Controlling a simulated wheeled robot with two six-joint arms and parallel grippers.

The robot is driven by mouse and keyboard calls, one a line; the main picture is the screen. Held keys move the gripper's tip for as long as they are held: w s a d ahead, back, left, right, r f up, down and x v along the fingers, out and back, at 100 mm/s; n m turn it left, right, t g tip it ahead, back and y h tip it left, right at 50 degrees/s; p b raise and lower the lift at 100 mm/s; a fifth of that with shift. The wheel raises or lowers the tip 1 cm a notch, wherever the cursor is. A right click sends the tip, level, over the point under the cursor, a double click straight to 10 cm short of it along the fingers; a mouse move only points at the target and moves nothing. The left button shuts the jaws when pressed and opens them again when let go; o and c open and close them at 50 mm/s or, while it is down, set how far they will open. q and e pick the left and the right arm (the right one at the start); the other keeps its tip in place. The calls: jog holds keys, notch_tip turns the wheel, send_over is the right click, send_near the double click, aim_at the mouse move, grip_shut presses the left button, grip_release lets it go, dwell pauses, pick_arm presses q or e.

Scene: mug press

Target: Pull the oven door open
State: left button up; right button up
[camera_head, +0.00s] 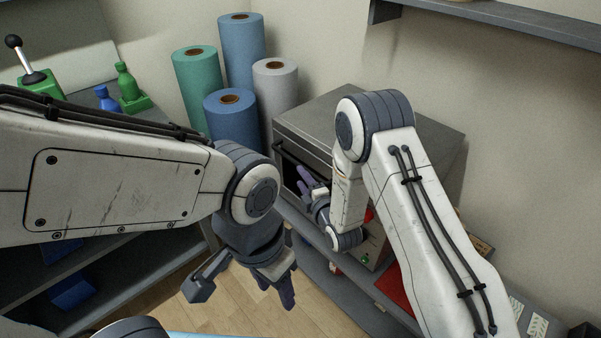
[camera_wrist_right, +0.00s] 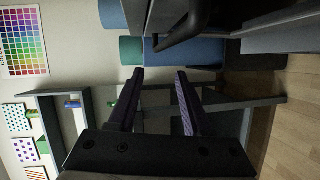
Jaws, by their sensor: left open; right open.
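The grey box-shaped oven (camera_head: 335,112) stands on a shelf against the wall in the head view. My left gripper (camera_head: 242,291) is open and empty, hanging over the floor at lower centre.
Several blue, green and grey rolls (camera_head: 230,108) stand left of the oven. A side shelf holds green and blue bottles (camera_head: 128,85) and a lever (camera_head: 33,72). An overhead shelf (camera_head: 490,24) is at upper right. The wooden floor (camera_head: 225,305) below my left gripper is clear.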

aim_at(300, 164)
jog(key=d+f+n+t, duration=0.2)
jog(key=d+f+t, duration=0.1)
jog(key=shift+y, duration=0.3)
jog(key=x, duration=0.9)
jog(key=shift+w+a+f, duration=0.1)
jog(key=shift+a+f, duration=0.05)
jog(key=shift+a, duration=0.05)
grip_shut()
dwell(0.9)
